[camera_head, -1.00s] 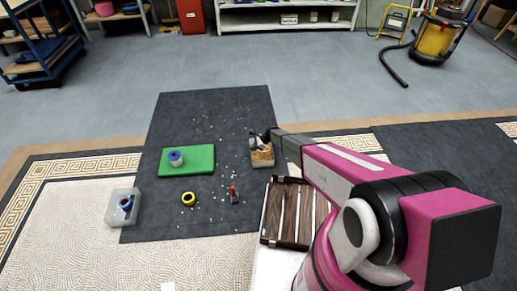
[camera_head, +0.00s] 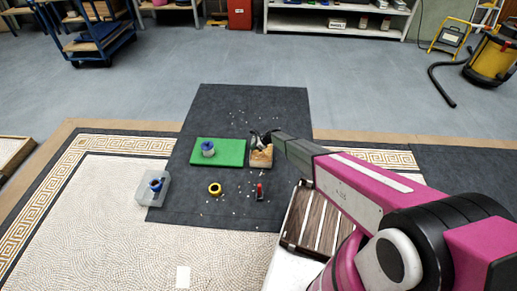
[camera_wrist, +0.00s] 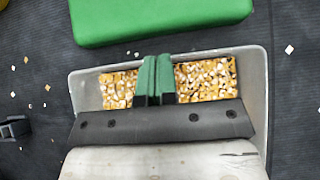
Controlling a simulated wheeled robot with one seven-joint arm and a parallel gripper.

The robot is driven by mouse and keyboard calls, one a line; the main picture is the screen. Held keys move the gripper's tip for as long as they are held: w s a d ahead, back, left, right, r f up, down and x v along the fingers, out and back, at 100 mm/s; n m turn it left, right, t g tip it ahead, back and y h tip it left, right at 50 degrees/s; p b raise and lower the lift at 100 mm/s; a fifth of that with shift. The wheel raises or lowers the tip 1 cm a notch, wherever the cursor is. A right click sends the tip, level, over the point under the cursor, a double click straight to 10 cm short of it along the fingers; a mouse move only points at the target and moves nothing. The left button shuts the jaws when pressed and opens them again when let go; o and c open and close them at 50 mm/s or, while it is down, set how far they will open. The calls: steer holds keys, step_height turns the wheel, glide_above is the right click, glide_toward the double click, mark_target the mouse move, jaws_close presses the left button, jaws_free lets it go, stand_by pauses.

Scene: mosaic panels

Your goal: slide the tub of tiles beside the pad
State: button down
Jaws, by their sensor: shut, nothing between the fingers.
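The tub of tiles (camera_head: 261,163) is a light grey open box with tan and white tiles in it. It sits on the dark mat just right of the green pad (camera_head: 232,157), with a small gap at most. My gripper (camera_head: 262,138) is over the tub. In the wrist view, my gripper (camera_wrist: 155,80) has its two green fingers together, inside the outline of the tub (camera_wrist: 258,75), over the tiles. The green pad (camera_wrist: 160,15) lies past the tub's far rim, with a narrow strip of mat between. Whether the fingers touch the tiles or tub wall is unclear.
A blue-and-white roll stands on the pad. A yellow tape ring (camera_head: 215,189) and a red-and-black tool (camera_head: 259,192) lie on the mat (camera_head: 240,105) in front. A clear bin (camera_head: 146,190) is at left, a slatted wooden crate (camera_head: 303,220) at right. Loose chips are scattered.

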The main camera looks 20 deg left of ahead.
mark_target(261, 154)
steer(key=shift+d, duration=0.1)
steer(key=shift+w+d, duration=0.1)
steer(key=shift+d, duration=0.2)
steer(key=d, duration=0.2)
steer(key=w+d, duration=0.1)
steer(key=d, duration=0.1)
steer(key=shift+r, duration=0.4)
steer(key=v, duration=0.9)
steer(key=s+d+r+n+t+h, duration=0.15)
steer(key=s+d+r+n, duration=0.3)
steer(key=d+r, duration=0.65)
steer(key=s+d+r+n+h, duration=0.25)
steer(key=s+d+r, duration=0.35)
steer(key=d+r, duration=0.6)
steer(key=s+d+r+n+t+h, duration=0.15)
steer(key=s+d+r+n, duration=0.3)
steer(key=d+r, duration=0.65)
steer(key=s+d+r+n+h, duration=0.1)
steer(key=s+d+r, duration=0.2)
steer(key=s+d, duration=0.2)
steer(key=s+d+r+n+h, duration=0.2)
steer(key=s+d+r, duration=0.2)
steer(key=d, duration=0.6)
steer(key=s, duration=0.2)
steer(key=shift+s+d+r+g, duration=0.2)
steer(key=shift+s+d+g, duration=0.05)
steer(key=shift+s+g, duration=0.1)
